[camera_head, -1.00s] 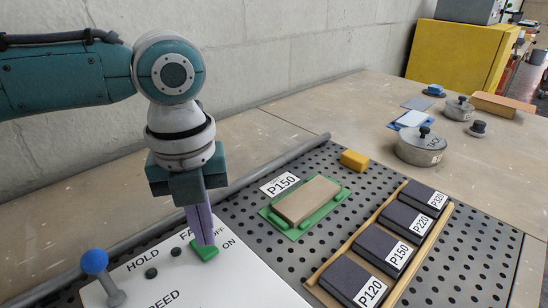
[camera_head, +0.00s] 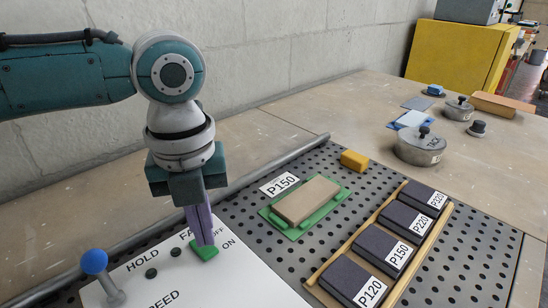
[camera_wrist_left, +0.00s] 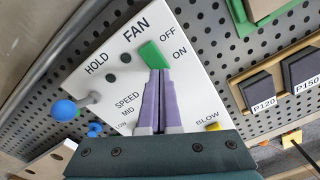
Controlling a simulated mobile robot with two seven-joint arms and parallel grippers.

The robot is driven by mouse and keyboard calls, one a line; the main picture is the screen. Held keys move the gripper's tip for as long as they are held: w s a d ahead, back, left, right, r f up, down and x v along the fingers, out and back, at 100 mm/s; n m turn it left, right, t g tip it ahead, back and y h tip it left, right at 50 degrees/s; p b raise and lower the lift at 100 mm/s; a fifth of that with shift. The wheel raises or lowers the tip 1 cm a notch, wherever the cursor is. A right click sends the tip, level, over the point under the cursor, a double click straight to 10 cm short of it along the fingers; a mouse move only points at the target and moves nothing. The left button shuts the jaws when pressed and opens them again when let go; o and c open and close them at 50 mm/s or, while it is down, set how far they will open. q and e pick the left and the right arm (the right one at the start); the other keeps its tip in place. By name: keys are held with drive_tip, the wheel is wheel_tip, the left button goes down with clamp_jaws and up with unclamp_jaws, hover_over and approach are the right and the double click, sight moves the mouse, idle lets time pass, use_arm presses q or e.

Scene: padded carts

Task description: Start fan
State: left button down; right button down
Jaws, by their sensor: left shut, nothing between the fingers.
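The white control panel (camera_head: 170,285) lies at the lower left, with FAN, OFF, ON, HOLD and SPEED labels. The green fan switch (camera_head: 207,251) sits by the OFF and ON labels. It also shows in the left wrist view (camera_wrist_left: 152,53), tilted between the two words. My left gripper (camera_head: 205,243) points down at the switch, with its purple fingers shut and empty. In the left wrist view the fingertips (camera_wrist_left: 160,71) are at the switch's lower edge, touching or very close to it. My right gripper is out of view.
A blue-knobbed lever (camera_head: 95,262) stands on the panel left of the switch. A sanding block on a green holder (camera_head: 298,232) and a wooden rack of labelled pads (camera_head: 315,278) lie to the right. A grey rail (camera_head: 262,186) runs behind.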

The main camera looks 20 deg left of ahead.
sight(208, 251)
use_arm(q)
drive_tip(key=shift+f+b, duration=0.6)
drive_tip(key=shift+f, duration=0.4)
idle(0.9)
drive_tip(key=shift+r, duration=0.1)
wheel_tip(208, 251, up, 7)
drive_tip(key=p, duration=0.8)
